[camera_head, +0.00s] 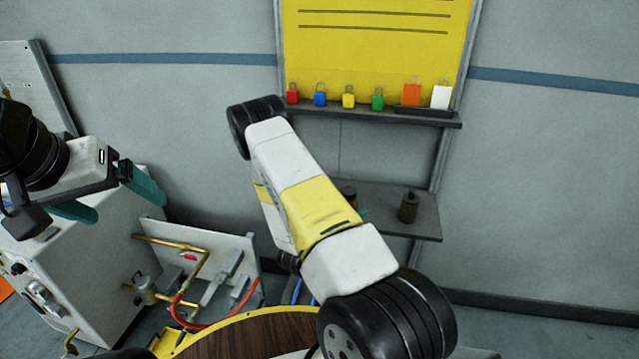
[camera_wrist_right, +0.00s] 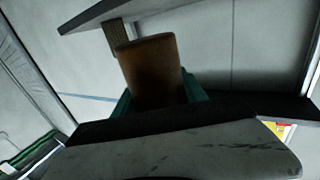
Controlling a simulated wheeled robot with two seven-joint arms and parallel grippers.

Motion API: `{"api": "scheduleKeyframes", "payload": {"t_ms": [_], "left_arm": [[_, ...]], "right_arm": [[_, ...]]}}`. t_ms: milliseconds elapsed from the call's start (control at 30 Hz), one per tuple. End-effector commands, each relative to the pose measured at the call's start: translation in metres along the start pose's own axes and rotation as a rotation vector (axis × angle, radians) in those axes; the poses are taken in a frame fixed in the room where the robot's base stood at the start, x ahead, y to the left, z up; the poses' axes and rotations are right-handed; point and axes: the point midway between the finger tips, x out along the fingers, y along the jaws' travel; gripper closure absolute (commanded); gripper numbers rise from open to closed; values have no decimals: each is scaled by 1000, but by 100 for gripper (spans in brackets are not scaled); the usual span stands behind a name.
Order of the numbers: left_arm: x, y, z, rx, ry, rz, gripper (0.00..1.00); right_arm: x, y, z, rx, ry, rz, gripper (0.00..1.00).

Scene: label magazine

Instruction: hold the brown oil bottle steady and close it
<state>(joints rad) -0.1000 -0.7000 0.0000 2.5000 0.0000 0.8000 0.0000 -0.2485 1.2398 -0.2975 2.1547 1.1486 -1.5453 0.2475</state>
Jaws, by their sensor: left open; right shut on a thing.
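In the right wrist view a brown, rounded thing (camera_wrist_right: 152,68), which looks like the brown oil bottle, sits between the teal fingers of my right gripper (camera_wrist_right: 158,98). In the head view my right arm hides most of this gripper; a bit of teal finger and a brown top (camera_head: 348,191) show at the arm's edge, over the lower shelf. I cannot tell whether it has a cap on. A second dark brown bottle-shaped thing (camera_head: 408,207) with a narrow top stands upright on the shelf, to the right. My left gripper (camera_head: 112,199) is open and empty, far left of both.
The lower shelf (camera_head: 425,223) is on the wall under a ledge (camera_head: 380,116) with several coloured padlocks. A yellow board (camera_head: 375,45) hangs above. A grey cabinet (camera_head: 90,270) and a panel with brass pipes (camera_head: 215,265) stand at the left. A round wooden top (camera_head: 250,338) is in front.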

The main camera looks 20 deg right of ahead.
Motion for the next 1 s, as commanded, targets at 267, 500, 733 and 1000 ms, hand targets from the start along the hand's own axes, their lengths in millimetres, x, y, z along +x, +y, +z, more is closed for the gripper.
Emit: {"api": "scheduleKeyframes", "payload": {"t_ms": [267,500,733,1000], "left_arm": [[0,0,0,0,0,0,12],[0,0,0,0,0,0,12],[0,0,0,0,0,0,12],[0,0,0,0,0,0,12]], "right_arm": [[-1,-14,-7,1,0,-70,100],[-26,-79,-38,1,0,-433,100],[-83,-131,-65,1,0,-806,100],[-126,-149,-79,1,-1,-1011,100]]}}
